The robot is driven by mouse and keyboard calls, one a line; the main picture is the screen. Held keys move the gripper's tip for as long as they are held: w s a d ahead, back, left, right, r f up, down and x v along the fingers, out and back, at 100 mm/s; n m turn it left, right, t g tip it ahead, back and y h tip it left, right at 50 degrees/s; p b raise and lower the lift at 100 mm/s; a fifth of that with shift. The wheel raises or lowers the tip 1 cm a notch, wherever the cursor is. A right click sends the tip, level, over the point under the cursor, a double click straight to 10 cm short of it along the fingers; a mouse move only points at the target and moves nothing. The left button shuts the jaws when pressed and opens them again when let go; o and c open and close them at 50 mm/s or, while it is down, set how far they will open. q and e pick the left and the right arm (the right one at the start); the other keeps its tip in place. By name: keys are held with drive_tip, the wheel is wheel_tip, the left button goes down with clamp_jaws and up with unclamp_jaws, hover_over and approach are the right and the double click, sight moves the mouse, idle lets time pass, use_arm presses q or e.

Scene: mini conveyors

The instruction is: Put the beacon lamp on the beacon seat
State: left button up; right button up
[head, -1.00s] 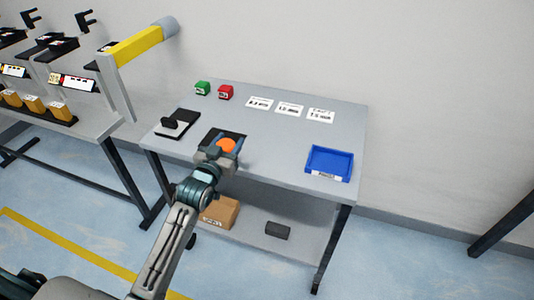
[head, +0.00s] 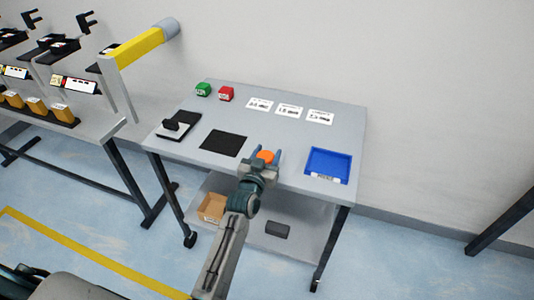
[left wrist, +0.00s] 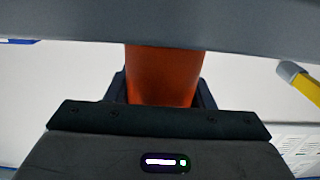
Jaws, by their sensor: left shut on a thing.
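The orange beacon lamp (head: 265,156) is between the fingers of my left gripper (head: 266,158), which is shut on it. The gripper is over the front part of the grey table, between the black mat and the blue tray. In the left wrist view the lamp (left wrist: 163,75) fills the space between the dark fingers. A grey band across the top of that view hides the lamp's upper part. I cannot make out for sure which thing is the beacon seat. My right gripper is not in view.
The grey table (head: 285,140) holds a black mat (head: 223,143), a blue tray (head: 328,166), a black-and-white stand (head: 178,126), a green block (head: 203,90), a red block (head: 226,94) and three white cards. A bench with a yellow-armed post (head: 140,45) stands at the left.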

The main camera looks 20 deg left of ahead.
use_arm(q)
drive_tip(key=shift+f, duration=0.1)
drive_tip(key=o, duration=1)
drive_tip(key=shift+o, duration=0.2)
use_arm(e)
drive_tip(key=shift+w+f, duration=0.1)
use_arm(q)
drive_tip(key=shift+r, duration=0.25)
drive_tip(key=s+b, duration=0.2)
drive_tip(key=s, duration=1)
drive_tip(key=shift+a, duration=0.2)
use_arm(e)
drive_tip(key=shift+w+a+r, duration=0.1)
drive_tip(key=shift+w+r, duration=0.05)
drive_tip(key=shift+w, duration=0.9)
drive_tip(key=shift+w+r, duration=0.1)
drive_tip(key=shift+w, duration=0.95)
